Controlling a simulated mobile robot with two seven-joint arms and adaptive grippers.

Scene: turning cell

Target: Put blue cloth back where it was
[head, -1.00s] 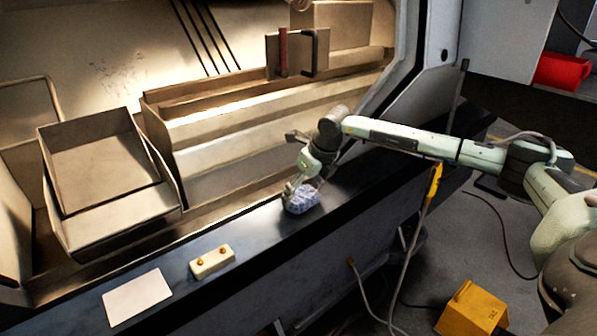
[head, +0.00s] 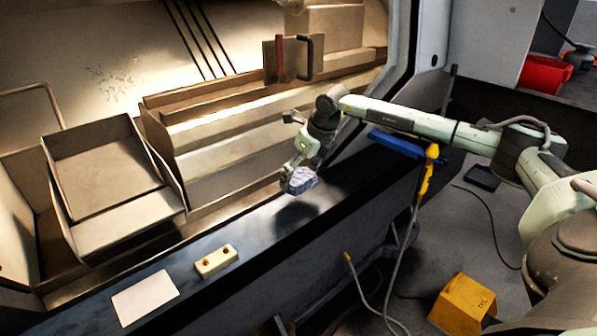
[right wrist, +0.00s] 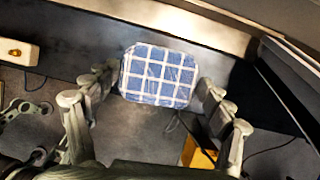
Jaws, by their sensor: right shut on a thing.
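The blue cloth (head: 303,180), a folded pad with a white grid, is held by my right gripper (head: 290,183). It hangs above the dark ledge (head: 262,246), with its shadow on the ledge below. In the right wrist view the cloth (right wrist: 159,76) sits between the fingertips of my right gripper (right wrist: 160,84), with a finger at each side. My left gripper is not in view.
A cream block with two brass knobs (head: 216,262) and a white card (head: 145,297) lie on the ledge, left of the cloth. A tilted tray (head: 110,215) stands inside the machine. A yellow box (head: 463,306) is on the floor. The ledge below the cloth is clear.

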